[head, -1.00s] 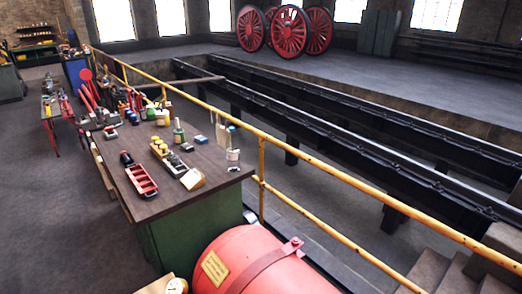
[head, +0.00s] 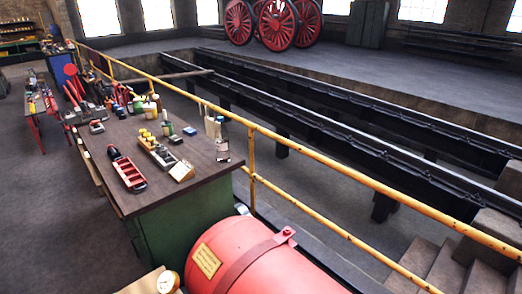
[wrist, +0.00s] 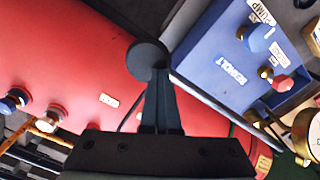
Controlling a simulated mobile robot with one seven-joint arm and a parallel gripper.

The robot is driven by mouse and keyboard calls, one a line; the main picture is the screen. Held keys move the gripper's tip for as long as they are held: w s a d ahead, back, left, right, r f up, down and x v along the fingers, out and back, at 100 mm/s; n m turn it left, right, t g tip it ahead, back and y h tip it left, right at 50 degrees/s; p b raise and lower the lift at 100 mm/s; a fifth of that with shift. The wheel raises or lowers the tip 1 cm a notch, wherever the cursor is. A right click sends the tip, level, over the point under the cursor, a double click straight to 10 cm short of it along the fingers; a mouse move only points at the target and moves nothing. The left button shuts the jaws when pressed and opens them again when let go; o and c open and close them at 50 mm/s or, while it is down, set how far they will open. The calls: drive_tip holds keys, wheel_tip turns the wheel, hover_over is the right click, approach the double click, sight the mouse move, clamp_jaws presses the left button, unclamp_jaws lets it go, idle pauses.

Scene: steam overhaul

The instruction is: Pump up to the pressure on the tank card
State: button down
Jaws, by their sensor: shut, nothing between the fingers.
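The red tank (head: 265,262) lies at the bottom of the head view, with a yellowish card (head: 207,262) whose writing is too small to read. A round gauge (head: 168,281) stands left of it; its reading cannot be made out. In the wrist view the tank (wrist: 85,50) fills the left. A blue box (wrist: 225,60) there carries a label reading PUMP, a blue knob (wrist: 262,38) and a red knob (wrist: 282,82). My gripper (wrist: 157,85) is shut and empty. A dark round disc (wrist: 147,58) shows at its tips; whether they touch is unclear.
A cluttered workbench (head: 150,195), yellow railing (head: 330,160) and steps (head: 440,265) surround the tank.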

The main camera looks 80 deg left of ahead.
wheel_tip(320, 180, up, 10)
drive_tip(key=p, duration=0.8)
drive_tip(key=shift+r, duration=0.15)
wheel_tip(320, 180, up, 5)
drive_tip(key=shift+f, duration=0.1)
idle(0.3)
